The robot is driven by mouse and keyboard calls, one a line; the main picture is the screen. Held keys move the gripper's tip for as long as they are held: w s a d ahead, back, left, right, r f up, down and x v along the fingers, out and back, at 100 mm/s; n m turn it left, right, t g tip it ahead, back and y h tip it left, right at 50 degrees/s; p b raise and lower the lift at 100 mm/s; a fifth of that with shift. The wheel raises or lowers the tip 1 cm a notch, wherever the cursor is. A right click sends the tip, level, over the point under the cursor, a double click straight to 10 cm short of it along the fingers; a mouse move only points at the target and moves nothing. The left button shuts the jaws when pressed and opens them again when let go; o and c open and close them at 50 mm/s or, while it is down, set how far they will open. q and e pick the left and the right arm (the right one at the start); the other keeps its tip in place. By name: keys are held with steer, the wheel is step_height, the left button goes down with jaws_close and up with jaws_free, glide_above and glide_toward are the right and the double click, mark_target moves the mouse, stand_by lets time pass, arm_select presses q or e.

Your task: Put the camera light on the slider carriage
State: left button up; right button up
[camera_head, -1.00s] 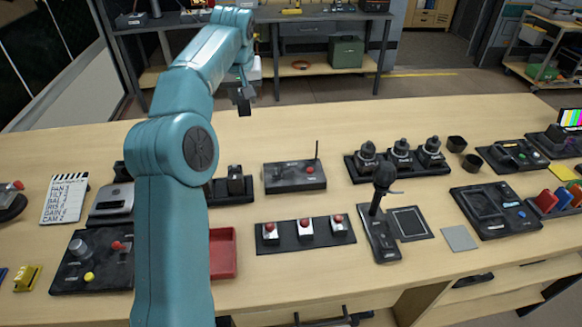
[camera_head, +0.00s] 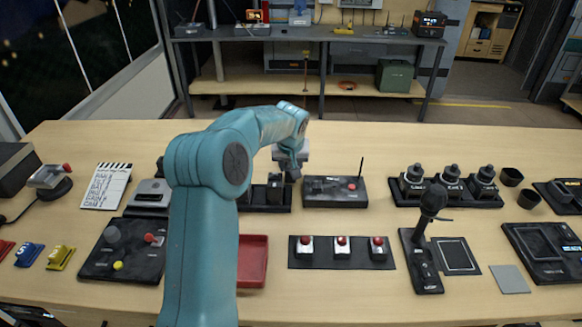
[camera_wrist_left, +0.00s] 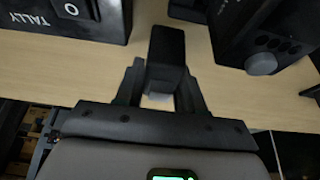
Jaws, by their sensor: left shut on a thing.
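My left gripper (camera_head: 291,168) is above the table's back half, close to the left end of a dark box with an antenna. It also shows in the left wrist view (camera_wrist_left: 160,90), shut on a small black block with a pale face, likely the camera light (camera_wrist_left: 167,50). In the head view the block is small and partly hidden by the gripper. I cannot pick out the slider carriage for certain. A dark base with upright black blocks (camera_head: 274,187) stands just left of and below the gripper, partly behind my arm. My right gripper is not in view.
The antenna box (camera_head: 335,190) stands right of the gripper. A box marked TALLY (camera_wrist_left: 70,20) and a black device with a grey knob (camera_wrist_left: 262,62) flank the gripper in the wrist view. A red tray (camera_head: 253,262) and three-button panel (camera_head: 341,252) lie nearer. The table's back strip is clear.

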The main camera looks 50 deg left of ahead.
arm_select(q)
steer(key=shift+w+f, duration=0.1)
steer(key=shift+f, duration=0.45)
steer(key=shift+r, duration=0.1)
steer(key=o, duration=1.1)
steer(key=shift+f, duration=0.25)
steer(key=shift+r, duration=0.1)
